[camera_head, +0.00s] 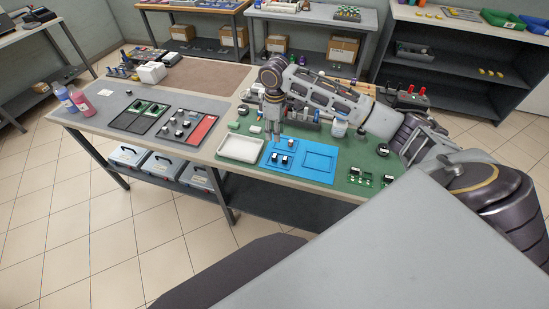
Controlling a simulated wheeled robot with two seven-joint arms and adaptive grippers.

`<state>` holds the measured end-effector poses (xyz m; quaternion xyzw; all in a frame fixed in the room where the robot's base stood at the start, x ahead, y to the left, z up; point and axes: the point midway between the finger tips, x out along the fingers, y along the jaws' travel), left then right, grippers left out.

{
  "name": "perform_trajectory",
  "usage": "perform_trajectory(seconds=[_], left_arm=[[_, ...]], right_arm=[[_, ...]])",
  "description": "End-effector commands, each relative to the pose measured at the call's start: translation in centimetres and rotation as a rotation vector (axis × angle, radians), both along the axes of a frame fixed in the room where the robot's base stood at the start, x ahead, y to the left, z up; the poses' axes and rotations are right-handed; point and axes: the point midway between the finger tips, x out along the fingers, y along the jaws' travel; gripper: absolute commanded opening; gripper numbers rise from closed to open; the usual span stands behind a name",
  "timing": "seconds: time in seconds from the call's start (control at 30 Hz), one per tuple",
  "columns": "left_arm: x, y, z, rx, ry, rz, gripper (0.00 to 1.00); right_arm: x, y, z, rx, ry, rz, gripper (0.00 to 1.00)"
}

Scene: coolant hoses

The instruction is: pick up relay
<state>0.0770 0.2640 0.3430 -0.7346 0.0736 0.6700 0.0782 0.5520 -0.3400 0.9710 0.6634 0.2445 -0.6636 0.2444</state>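The blue tray (262,160) lies on the green mat near the front edge of the bench. Several small dark parts (283,159) with pale tops stand in its left section; one of them may be the relay, but they are too small to tell apart. The right section of the tray looks empty. My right gripper (272,133) points down over the back left of the blue tray, just behind the small parts. Its fingers look close together, and whether anything is between them is too small to tell. My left gripper is out of view.
A white tray (240,148) sits left of the blue tray. Small green boards (361,176) lie to the right. Bottles and a white jar (339,128) stand behind, under my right arm. Dark trays and a red strip (201,130) are on the left bench.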

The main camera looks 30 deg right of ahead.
Motion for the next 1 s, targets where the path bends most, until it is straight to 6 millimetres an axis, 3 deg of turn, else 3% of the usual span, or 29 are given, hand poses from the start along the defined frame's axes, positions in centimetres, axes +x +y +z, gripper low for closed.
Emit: perform_trajectory(seconds=[0.47,1.0], left_arm=[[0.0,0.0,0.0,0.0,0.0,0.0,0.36],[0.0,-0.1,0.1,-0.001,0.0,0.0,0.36]], right_arm=[[-0.1,0.0,-1.0,0.0,0.003,0.0,0.32],[0.0,0.0,-7.6,0.0,0.001,0.001,0.32]])
